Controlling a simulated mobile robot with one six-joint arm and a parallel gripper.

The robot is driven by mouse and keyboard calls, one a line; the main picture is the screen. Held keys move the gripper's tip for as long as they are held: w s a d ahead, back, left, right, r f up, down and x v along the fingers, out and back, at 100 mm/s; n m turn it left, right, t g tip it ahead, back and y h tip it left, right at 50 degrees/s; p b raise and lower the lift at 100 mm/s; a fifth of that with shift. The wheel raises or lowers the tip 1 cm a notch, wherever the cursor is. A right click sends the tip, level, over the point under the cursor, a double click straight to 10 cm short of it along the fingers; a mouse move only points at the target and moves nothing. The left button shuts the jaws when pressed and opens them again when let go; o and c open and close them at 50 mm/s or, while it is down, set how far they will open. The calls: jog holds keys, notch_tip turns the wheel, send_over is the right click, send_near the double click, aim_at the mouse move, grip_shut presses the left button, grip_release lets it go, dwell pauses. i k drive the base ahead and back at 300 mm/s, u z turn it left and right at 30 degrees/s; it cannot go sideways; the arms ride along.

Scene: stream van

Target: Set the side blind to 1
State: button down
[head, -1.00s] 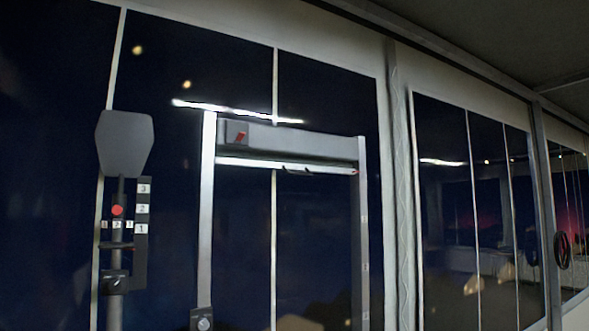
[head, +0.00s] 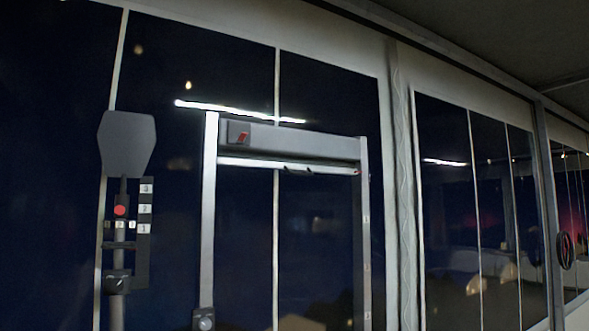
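The side blind (head: 300,142) appears to be the grey roller housing at the top of a metal frame in front of the dark window. A pale bar (head: 255,165) with a small dark grip (head: 298,170) runs just under the housing, so the blind looks rolled up. A red mark sits on a dark square at the housing's left end. Small pale labels (head: 366,219) show on the right rail, too small to read. My gripper is not in view.
At the left stands a post with a grey paddle-shaped head (head: 127,143), a red knob (head: 120,210) and a strip (head: 145,209) numbered 3, 2, 1 downward. A dark knob (head: 205,322) sits low on the left rail. More windows and a round wheel (head: 565,250) lie right.

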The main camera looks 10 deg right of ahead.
aim_at(220, 161)
jog(key=u, duration=0.05)
jog(key=k, duration=0.5)
jog(key=z, duration=0.45)
jog(key=i, duration=1.05)
jog(key=u, duration=4.7)
jog(key=i, duration=0.1)
jog(key=z, duration=3.3)
